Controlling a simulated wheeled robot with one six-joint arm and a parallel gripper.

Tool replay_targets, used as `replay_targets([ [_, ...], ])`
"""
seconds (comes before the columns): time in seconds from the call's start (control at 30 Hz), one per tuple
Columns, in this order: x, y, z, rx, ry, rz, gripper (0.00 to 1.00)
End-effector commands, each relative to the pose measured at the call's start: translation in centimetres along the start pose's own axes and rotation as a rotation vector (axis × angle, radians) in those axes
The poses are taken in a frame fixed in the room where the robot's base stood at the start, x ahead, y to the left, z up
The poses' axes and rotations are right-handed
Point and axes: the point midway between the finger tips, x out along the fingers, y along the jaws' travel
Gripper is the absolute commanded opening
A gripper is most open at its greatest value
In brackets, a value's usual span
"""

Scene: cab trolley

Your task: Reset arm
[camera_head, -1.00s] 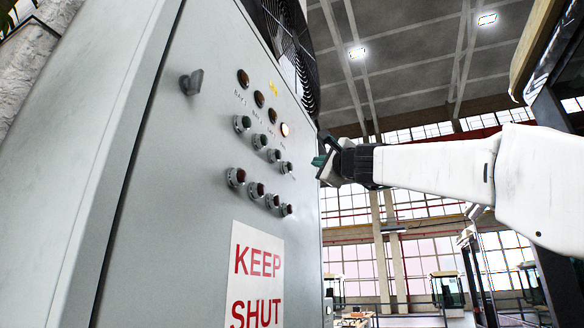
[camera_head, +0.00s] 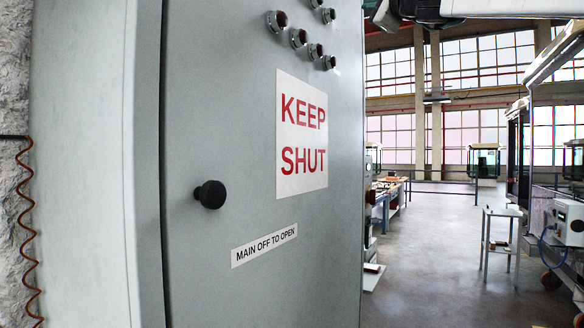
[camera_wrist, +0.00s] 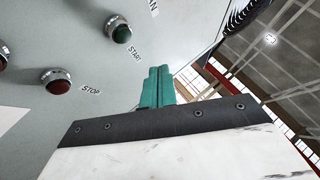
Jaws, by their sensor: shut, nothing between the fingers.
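My gripper shows in the wrist view, with its green fingers (camera_wrist: 158,87) together and nothing between them. It is close in front of the grey control cabinet (camera_head: 235,140); I cannot tell the exact gap. In the wrist view a green START button (camera_wrist: 121,34) and a red STOP button (camera_wrist: 57,86) are on the panel left of the fingers. In the head view only part of my arm shows at the top right edge, and the fingertips are not visible there.
The cabinet door has a black knob (camera_head: 210,194), a KEEP SHUT sign (camera_head: 301,135) and several red buttons (camera_head: 298,38). A coiled orange cord (camera_head: 27,230) hangs at the left. A small grey stand (camera_head: 500,232) is at the right, with open floor (camera_head: 430,270) before it.

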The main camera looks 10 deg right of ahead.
Motion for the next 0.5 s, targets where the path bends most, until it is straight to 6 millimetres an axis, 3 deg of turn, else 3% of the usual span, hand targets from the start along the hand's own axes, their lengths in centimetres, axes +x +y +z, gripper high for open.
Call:
replay_targets([
  [0.1, 0.0, 0.2, 0.3, -0.028, -0.015, 0.009, 0.0],
  [0.17, 0.0, 1.6, 0.5, -0.097, -0.042, 0.053, 0.0],
  [0.27, -0.2, 6.7, -0.3, -0.215, -0.077, 0.177, 0.0],
  [0.33, -1.7, 11.2, -0.8, -0.326, -0.118, 0.3, 0.0],
  [0.5, -8.6, 22.4, -2.0, -0.576, -0.255, 0.626, 0.0],
])
